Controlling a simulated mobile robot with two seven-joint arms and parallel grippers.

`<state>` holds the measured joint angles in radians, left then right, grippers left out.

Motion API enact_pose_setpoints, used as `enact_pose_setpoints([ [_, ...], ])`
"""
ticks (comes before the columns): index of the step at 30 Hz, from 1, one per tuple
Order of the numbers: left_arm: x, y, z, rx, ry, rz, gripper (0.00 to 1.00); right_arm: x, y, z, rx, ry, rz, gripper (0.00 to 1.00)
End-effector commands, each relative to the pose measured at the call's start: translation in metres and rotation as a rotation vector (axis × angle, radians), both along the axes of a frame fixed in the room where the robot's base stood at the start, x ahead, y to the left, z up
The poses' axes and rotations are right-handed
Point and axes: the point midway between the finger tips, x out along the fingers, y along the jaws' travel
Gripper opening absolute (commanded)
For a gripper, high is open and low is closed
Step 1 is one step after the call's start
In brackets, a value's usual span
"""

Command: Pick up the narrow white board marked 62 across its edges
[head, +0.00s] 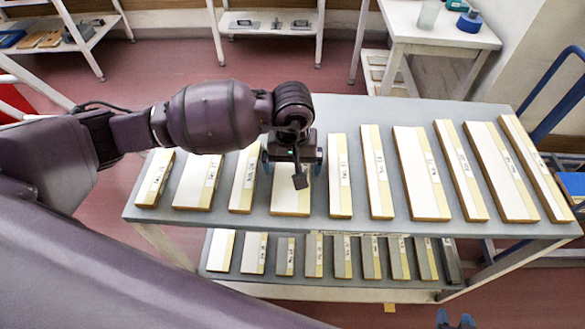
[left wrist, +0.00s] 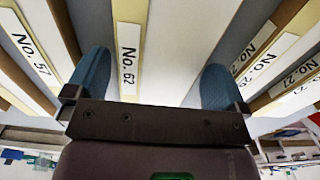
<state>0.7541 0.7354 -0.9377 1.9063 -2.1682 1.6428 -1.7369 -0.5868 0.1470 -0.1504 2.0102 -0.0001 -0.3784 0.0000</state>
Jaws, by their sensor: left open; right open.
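The white board marked No. 62 (left wrist: 187,60) has a yellow label strip along one side. It lies flat in the row on the grey table, and its near part also shows in the head view (head: 285,205). My left gripper (head: 292,160) is over it, hiding its far part. In the left wrist view my left gripper (left wrist: 157,85) is open, with one blue finger on each long side of the board; I cannot tell whether they touch it. My right gripper (head: 455,321) is open and empty at the bottom edge, only its tips showing.
Similar boards lie close on both sides, including No. 57 (left wrist: 30,55). The grey table (head: 350,108) is bare along its far edge. A lower shelf (head: 300,281) holds more boards. A white side table (head: 440,30) stands at the back right.

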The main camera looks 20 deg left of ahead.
Motion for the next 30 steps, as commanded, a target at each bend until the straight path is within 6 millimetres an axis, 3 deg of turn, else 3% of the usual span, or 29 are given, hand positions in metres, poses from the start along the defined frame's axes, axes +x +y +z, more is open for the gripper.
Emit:
enact_pose_setpoints([
  [9, 0.0, 0.0, -0.004, 0.0, 0.0, 0.001, 0.98, -0.001, 0.0, 0.0, 0.0, 0.002, 0.0, 0.43],
  [17, 0.0, 0.0, -0.004, 0.0, 0.0, 0.001, 0.59, -0.002, 0.0, -0.001, 0.003, 0.003, -0.003, 0.43],
  [25, 0.0, 0.0, -0.002, -0.001, -0.001, 0.0, 0.58, -0.002, 0.001, 0.0, 0.005, 0.003, -0.005, 0.43],
  [30, 0.001, 0.0, 0.014, -0.001, -0.004, 0.0, 0.58, -0.001, 0.001, 0.001, 0.005, 0.001, -0.006, 0.43],
])
